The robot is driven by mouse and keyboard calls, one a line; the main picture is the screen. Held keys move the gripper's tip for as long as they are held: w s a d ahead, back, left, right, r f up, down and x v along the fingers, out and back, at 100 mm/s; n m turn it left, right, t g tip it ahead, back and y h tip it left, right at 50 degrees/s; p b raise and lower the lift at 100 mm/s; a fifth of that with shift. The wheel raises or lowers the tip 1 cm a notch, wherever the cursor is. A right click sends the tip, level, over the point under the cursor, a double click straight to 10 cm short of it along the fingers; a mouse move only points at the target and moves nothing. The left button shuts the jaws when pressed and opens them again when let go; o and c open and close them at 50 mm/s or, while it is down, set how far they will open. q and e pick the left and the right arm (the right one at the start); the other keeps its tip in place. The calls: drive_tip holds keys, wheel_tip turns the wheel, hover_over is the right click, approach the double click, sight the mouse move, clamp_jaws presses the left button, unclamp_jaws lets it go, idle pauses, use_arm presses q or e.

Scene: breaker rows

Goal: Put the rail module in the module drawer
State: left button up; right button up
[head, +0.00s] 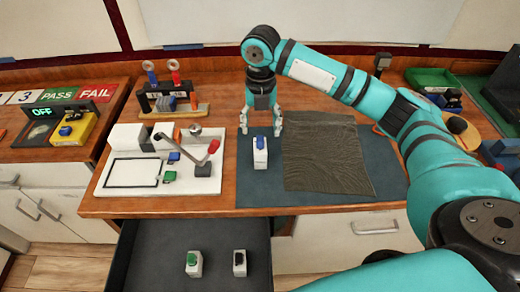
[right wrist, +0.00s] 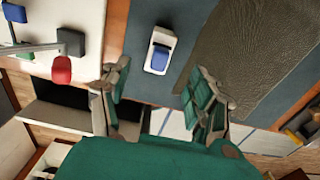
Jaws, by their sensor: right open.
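A white module with a blue top (head: 260,153) stands on the blue-grey mat (head: 390,170), left of a dark ribbed sheet. It also shows in the right wrist view (right wrist: 160,50), ahead of the fingers. My right gripper (head: 262,130) is open and empty, just behind the module in the head view and apart from it. Its spread fingers also show in the right wrist view (right wrist: 158,88). The drawer (head: 150,255) below the bench is pulled out. In it stand a green-topped module (head: 193,263) and a black-topped module (head: 239,263). My left gripper is out of view.
A white board with a lever (head: 205,160) stands left of the mat. The ribbed dark sheet (head: 325,155) covers the mat's middle. A rack with knobs (head: 170,95) is behind the board. A green tray (head: 432,80) is at the back right. The drawer floor's left side is clear.

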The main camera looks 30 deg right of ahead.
sight(260, 151)
wheel_tip(260, 151, down, 4)
drive_tip(key=shift+w+r, duration=0.1)
drive_tip(key=shift+r, duration=0.15)
wheel_tip(260, 151, down, 3)
drive_tip(key=shift+r+p, duration=0.1)
drive_tip(key=shift+p, duration=0.6)
wheel_tip(260, 151, down, 4)
drive_tip(key=shift+r+p, duration=0.15)
drive_tip(key=shift+p, duration=0.35)
drive_tip(key=shift+f, duration=0.2)
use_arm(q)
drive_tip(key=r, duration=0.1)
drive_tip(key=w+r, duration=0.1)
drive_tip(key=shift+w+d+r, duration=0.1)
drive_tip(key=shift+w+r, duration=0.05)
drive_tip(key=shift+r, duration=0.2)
use_arm(e)
clamp_jaws()
